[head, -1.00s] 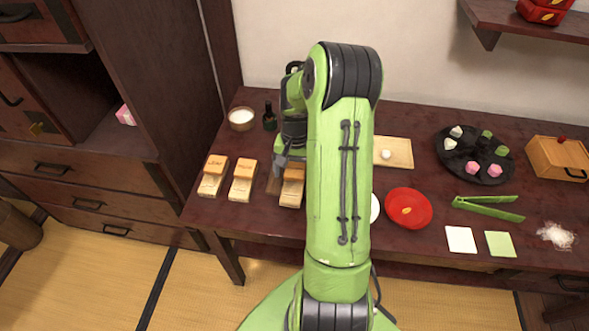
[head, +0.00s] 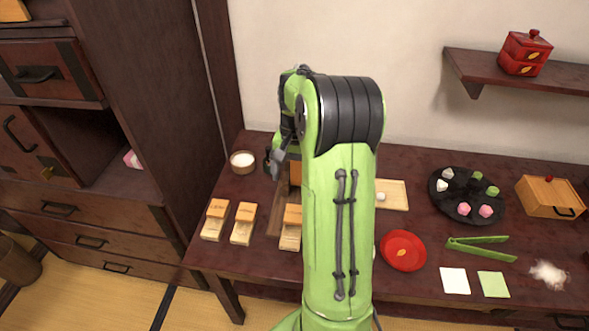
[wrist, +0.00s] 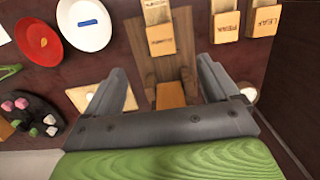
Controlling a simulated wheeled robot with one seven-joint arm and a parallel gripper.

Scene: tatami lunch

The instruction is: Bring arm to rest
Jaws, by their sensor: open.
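My green arm rises through the middle of the head view. My gripper (head: 276,163) is raised near the back left of the dark wooden table (head: 340,262), left of my arm. In the wrist view my gripper (wrist: 158,88) shows two grey fingers spread wide, with nothing held between them. Below it lie a brown wooden board (wrist: 185,28) and an orange-brown block (wrist: 170,95), which shows between the fingers. My arm hides part of the table's middle in the head view.
Several labelled wooden boxes (head: 216,208) stand at the table's left. A red plate (head: 403,251), green tongs (head: 480,247), a black tray of sweets (head: 438,204) and a wooden box (head: 549,198) lie to the right. A white-filled bowl (head: 243,168) is at the back left. A shelf (head: 560,80) hangs above.

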